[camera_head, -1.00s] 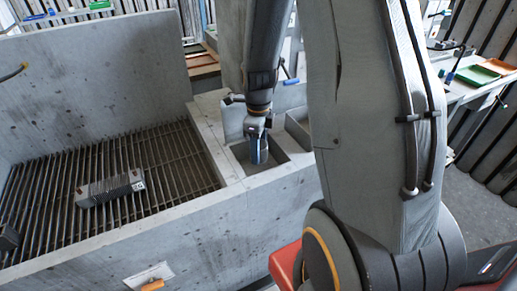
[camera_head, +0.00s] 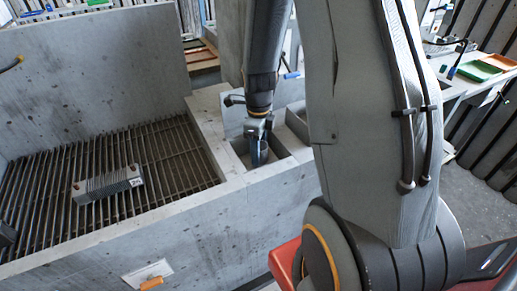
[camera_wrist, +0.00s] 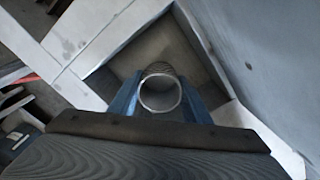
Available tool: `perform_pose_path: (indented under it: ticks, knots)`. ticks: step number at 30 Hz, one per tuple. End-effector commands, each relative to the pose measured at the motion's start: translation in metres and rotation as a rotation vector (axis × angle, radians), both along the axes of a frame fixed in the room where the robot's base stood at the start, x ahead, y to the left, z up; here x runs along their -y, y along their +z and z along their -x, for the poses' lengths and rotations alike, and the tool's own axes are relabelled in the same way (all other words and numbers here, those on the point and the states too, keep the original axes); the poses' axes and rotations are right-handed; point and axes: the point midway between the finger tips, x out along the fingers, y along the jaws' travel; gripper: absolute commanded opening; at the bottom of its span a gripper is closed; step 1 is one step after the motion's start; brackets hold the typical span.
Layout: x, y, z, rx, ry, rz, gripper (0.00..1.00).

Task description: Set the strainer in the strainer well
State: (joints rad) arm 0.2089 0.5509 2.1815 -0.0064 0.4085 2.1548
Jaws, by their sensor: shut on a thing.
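My gripper (camera_head: 258,158) is shut on the strainer, a small grey mesh cylinder with an open round rim. The strainer (camera_wrist: 160,93) shows between the two blue fingers in the wrist view, its rim facing the camera. In the head view it is mostly hidden by the fingers. The gripper points down into a square recess in the concrete, which looks like the strainer well (camera_head: 283,158); its walls and floor (camera_wrist: 126,60) also show around the strainer in the wrist view. I cannot tell whether the strainer touches the well's floor.
A slatted metal grate (camera_head: 165,150) fills the basin to the left, with a grey ribbed block (camera_head: 108,185) lying on it. A tall concrete wall (camera_head: 95,75) stands behind. Another recess lies just right of the well. A bench with green and orange trays (camera_head: 495,63) is at the right.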

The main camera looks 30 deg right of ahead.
Motion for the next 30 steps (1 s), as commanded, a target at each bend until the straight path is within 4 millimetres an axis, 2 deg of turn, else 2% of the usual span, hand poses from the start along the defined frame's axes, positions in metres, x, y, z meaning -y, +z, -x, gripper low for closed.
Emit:
perform_pose_path:
  ticks: [17,30]
  knots:
    - [0.0,-0.003,0.0,0.0,0.0,0.0,0.18]
    - [0.0,-0.017,0.0,-0.001,0.0,0.0,0.18]
